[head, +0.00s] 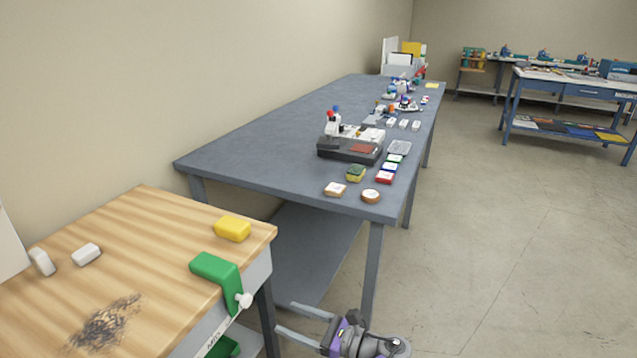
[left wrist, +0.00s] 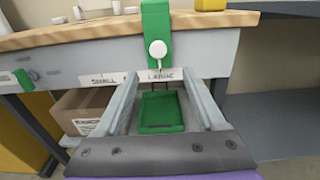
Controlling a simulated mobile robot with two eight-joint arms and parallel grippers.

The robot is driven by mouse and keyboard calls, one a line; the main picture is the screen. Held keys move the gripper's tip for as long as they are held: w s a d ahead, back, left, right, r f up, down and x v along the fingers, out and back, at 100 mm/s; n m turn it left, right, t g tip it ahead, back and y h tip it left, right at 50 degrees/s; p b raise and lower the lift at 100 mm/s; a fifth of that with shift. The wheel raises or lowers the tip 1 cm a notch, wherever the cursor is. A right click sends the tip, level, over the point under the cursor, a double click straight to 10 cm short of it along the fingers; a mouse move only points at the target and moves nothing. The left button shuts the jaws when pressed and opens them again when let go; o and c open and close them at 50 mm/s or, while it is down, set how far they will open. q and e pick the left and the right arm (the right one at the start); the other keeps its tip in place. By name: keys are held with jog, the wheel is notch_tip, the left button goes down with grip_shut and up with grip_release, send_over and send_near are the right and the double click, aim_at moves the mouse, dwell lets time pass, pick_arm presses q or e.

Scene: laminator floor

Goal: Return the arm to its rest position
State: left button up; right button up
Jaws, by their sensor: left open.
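My left gripper (head: 285,317) is at the bottom of the head view, low beside the right end of the wooden bench. Its two fingers are apart and point left. In the left wrist view the open fingers (left wrist: 160,78) reach toward the bench front, with nothing held between them. A green tray (left wrist: 160,111) shows between the fingers, below the bench edge. A green bracket with a white knob (left wrist: 156,22) hangs over the bench edge above it; it also shows in the head view (head: 217,268). My right gripper is not in view.
The wooden bench (head: 150,225) holds a yellow block (head: 232,228) and white pieces. A long grey table (head: 250,140) with several small items stands behind. A cardboard box (left wrist: 85,110) sits under the bench. Open floor (head: 480,240) lies to the right.

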pick_arm(q)
jog(key=s+a+f+n+g+h, duration=0.35)
jog(key=s+a+n+h, duration=0.45)
jog(key=s+a, duration=0.45)
jog(key=s+d+f+n+h, duration=0.1)
jog(key=s+f+n+h, duration=0.1)
jog(key=s+n+h, duration=0.35)
jog(key=s+d+f+n+h, duration=0.1)
jog(key=s+f+n+h, duration=0.15)
jog(key=s+n, duration=0.65)
notch_tip(320, 180, up, 24)
jog(key=w+t+p, duration=0.1)
jog(key=t+p, duration=0.1)
jog(key=p, duration=1.8)
jog(key=shift+r+p, duration=0.25)
jog(key=shift+p, duration=0.1)
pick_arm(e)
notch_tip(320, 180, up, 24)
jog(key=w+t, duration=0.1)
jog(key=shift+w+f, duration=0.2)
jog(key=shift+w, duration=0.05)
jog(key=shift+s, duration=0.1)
